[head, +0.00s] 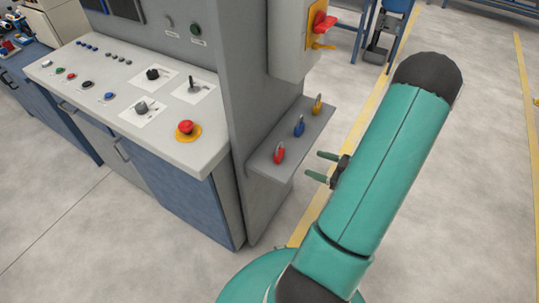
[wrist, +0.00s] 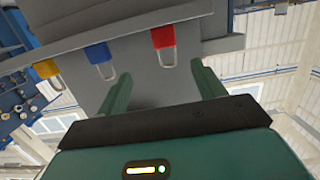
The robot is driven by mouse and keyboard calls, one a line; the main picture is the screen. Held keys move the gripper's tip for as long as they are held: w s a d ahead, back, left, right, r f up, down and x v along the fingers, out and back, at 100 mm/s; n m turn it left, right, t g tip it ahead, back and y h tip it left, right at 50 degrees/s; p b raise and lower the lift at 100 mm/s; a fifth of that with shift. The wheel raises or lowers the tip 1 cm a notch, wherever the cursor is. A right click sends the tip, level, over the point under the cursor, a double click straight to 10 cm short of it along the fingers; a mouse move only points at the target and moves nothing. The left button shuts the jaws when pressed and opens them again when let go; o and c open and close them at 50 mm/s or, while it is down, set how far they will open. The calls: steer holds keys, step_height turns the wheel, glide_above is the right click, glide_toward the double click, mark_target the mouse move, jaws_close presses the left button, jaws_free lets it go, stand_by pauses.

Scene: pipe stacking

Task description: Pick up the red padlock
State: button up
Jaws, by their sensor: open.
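The red padlock (head: 279,154) stands on a small grey shelf (head: 262,157) on the side of the control cabinet, nearest the front of a row of padlocks. In the wrist view the red padlock (wrist: 163,39) shows upside down, beyond the fingertips and roughly between them, a little right of the middle. My gripper (head: 318,166) is open and empty, to the right of the shelf in the head view. Its two green fingers (wrist: 158,80) point toward the red padlock and are apart from it.
A blue padlock (head: 299,126) and a yellow padlock (head: 318,104) stand behind the red one on the same shelf. A switch box with a red handle (head: 322,22) is above. The grey cabinet (head: 250,90) and console (head: 130,85) are at the left. The floor at the right is clear.

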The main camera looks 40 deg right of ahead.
mark_target(282, 154)
steer(key=x, duration=0.8)
steer(key=shift+w+a, duration=0.2)
steer(key=shift+a, duration=0.05)
steer(key=x, duration=0.5)
steer(key=shift+w+a, duration=0.15)
steer(key=shift+a, duration=0.35)
steer(key=c, duration=1.1)
